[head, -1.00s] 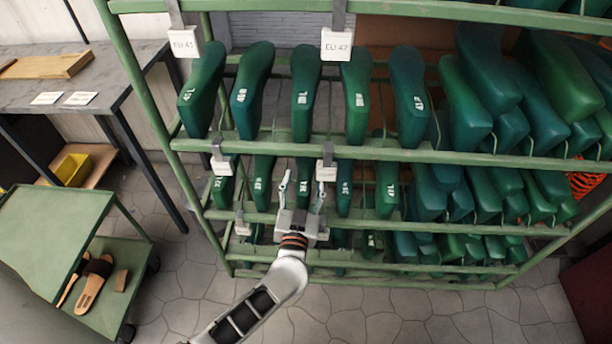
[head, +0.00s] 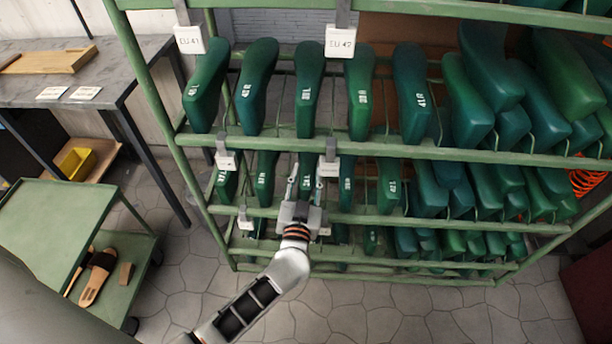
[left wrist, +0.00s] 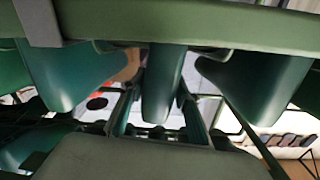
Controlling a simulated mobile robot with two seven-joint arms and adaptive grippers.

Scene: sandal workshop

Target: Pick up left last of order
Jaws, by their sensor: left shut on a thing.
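Green shoe lasts hang in rows on a green rack (head: 400,153). My left gripper (head: 306,178) is at the second row down, its two fingers shut on either side of a green last (head: 306,163). A white mark shows on this last, too small to read surely. In the left wrist view the held last (left wrist: 162,85) is in the middle, below a green rail, with a finger on each side. It is still among its neighbours in the row. My right gripper is not in view.
Neighbouring lasts (head: 347,185) (head: 265,178) hang close on both sides. Size tags (head: 340,41) (head: 328,167) hang from the rails. A green trolley (head: 55,215) with a sandal (head: 97,277) stands at left, by a grey table (head: 110,75). Floor is free in front.

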